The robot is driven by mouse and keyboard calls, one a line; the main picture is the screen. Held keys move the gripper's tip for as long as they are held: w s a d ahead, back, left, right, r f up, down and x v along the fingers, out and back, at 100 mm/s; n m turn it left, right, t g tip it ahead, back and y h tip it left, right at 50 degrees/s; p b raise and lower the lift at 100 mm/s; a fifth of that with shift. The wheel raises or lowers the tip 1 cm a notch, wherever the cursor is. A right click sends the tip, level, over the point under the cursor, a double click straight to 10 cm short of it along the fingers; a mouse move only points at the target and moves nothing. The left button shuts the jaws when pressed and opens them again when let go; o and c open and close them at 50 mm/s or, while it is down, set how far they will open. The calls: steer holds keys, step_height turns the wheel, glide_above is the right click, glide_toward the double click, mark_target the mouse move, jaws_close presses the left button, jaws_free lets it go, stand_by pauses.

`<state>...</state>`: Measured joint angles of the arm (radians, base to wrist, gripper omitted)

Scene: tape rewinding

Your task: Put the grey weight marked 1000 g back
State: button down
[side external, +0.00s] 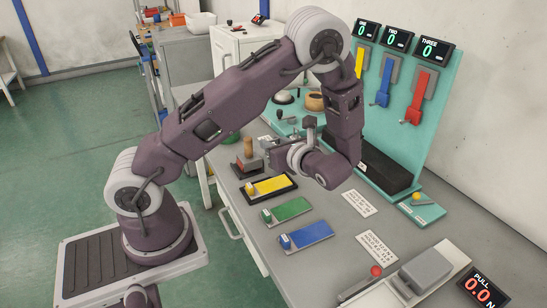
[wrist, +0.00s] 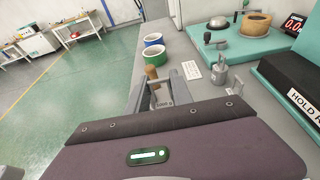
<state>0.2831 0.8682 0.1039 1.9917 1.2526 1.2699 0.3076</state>
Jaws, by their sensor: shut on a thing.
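My gripper (wrist: 164,92) points away from the camera in the wrist view, low over the bench. Its jaws are shut on a small grey block, the weight (wrist: 163,104), whose marking seems to read 1000 g but is tiny. In the side view my gripper (side external: 268,146) is beside the wooden-handled tool, and the held weight is hard to make out there. Whether the weight touches the bench cannot be told.
A wooden handle (wrist: 151,75) stands just beyond my gripper, and a grey cylinder with a knob (wrist: 224,80) to its right. Yellow (side external: 270,186), green (side external: 288,209) and blue (side external: 308,234) plates line the bench.

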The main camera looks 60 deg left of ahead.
step_height(320, 180, up, 5)
steer(key=shift+f, duration=0.1)
steer(key=shift+w+r, duration=0.2)
steer(key=shift+w, duration=0.2)
steer(key=w+d+m+t+h, duration=0.1)
steer(key=w+d+m+t, duration=0.15)
steer(key=w, duration=0.45)
steer(key=w+d+m+t, duration=0.1)
steer(key=w+m+t, duration=0.15)
steer(key=w, duration=0.45)
steer(key=shift+n, duration=0.3)
step_height(320, 180, down, 10)
steer(key=shift+w+f, duration=0.1)
steer(key=shift+f, duration=0.15)
steer(key=shift+f, duration=0.1)
steer(key=c, duration=1.1)
jaws_free()
steer(key=shift+f, duration=0.1)
